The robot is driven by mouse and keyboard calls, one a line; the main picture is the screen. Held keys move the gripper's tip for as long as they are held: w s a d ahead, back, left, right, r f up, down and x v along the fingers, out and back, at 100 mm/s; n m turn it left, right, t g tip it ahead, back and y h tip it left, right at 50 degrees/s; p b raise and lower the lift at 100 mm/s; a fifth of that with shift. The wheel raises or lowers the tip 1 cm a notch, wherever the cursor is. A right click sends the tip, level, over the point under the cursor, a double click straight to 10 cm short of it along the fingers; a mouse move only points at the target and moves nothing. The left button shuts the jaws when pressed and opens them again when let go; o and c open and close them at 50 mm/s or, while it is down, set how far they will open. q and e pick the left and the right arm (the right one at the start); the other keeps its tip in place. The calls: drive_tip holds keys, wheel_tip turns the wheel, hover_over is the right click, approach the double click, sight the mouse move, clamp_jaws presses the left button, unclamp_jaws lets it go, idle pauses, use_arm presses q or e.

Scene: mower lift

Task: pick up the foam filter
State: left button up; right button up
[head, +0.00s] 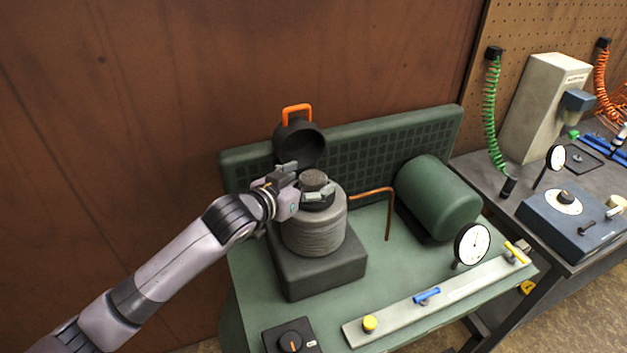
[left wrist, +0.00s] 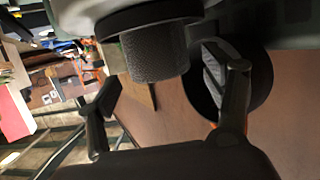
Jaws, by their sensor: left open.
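The foam filter (head: 314,179) is a short, dark grey, rough-textured cylinder. It stands upright on top of the ribbed grey engine housing (head: 315,235). In the left wrist view the filter (left wrist: 155,52) hangs from the top of the picture, as that view is turned over. My left gripper (head: 301,184) is open at the filter, with one finger on either side of it. In the left wrist view gaps show between the filter and the fingers (left wrist: 163,82). The black round cover (head: 300,142) with an orange handle (head: 296,110) stands open behind the filter. My right gripper is not seen.
The green bench carries a green tank (head: 438,197), a copper pipe (head: 388,212), a dial gauge (head: 472,244) and a pale rail (head: 440,302) with coloured levers. A black knob box (head: 291,338) is at the front. A grey workbench (head: 515,185) stands at right.

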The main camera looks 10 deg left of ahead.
use_arm(q)
drive_tip(key=c, duration=1.1)
drive_tip(key=shift+c, duration=0.2)
drive_tip(key=shift+r, duration=0.15)
